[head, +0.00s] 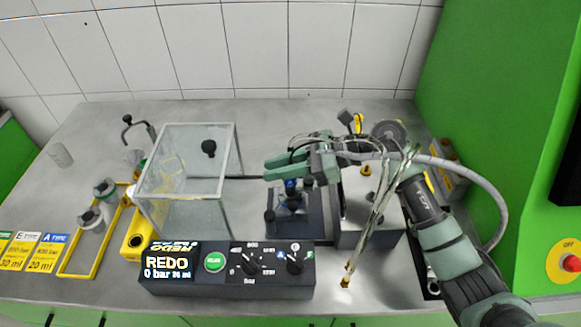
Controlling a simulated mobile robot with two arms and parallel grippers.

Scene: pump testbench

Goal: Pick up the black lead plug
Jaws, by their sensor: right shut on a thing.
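My right gripper (272,169) reaches in from the right, above the dark block with a blue part (291,187) in the middle of the bench. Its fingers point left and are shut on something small. A thin black lead (245,178) runs from behind the clear box to the fingertips, so the held thing appears to be the black lead plug; the plug itself is hidden by the fingers. My left gripper is not in view.
A clear box (180,215) with a black knob stands left of the gripper. A black control panel (225,270) with a display and dials is in front. A grey metal box (365,210) is under my right arm. A green wall (500,100) bounds the right.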

